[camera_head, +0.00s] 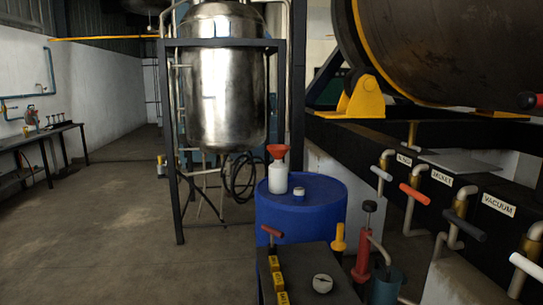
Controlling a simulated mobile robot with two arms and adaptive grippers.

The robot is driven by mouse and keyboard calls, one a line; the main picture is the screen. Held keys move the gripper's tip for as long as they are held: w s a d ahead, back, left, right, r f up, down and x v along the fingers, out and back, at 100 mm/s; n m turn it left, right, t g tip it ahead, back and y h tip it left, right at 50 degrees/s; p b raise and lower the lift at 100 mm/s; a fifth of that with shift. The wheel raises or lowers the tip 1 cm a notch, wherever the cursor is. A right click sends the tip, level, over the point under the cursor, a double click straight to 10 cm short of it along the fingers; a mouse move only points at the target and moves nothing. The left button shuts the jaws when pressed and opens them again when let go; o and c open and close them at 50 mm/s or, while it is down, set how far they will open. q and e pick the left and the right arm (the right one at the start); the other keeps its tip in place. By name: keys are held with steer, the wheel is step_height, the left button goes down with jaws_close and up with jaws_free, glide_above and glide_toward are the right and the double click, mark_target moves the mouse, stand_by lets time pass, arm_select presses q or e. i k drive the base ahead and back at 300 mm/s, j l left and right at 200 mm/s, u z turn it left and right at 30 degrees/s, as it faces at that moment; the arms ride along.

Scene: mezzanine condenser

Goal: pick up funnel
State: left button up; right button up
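An orange-red funnel (277,150) shows in the head view, near the middle. Its wide end is up and it sits in the top of a white bottle (278,178). The bottle stands upright on the lid of a blue drum (301,221). A small yellow piece (339,238), narrow at the top and wider below, is by the far right corner of a dark table; I cannot tell what it is. Neither my left nor my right gripper is in view.
A small white-rimmed jar (298,193) is beside the bottle. The dark table (305,262) in front holds yellow blocks (278,280) and a round gauge (322,283). A red pump (365,245) stands right. Valve handles (416,193) line the right. Floor (110,230) is clear at left.

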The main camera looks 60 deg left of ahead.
mark_target(277, 151)
steer(key=u, duration=1.75)
steer(key=i+j+z, duration=0.2)
steer(key=j, duration=0.3)
steer(key=i+j+z, duration=0.2)
steer(key=j, duration=0.35)
steer(key=i+j+z, duration=0.2)
steer(key=j, duration=0.4)
steer(key=i+j+z, duration=0.15)
steer(key=j, duration=0.45)
steer(key=i+j+z, duration=0.2)
steer(key=j, duration=0.4)
steer(key=j+z, duration=0.2)
steer(key=j, duration=0.45)
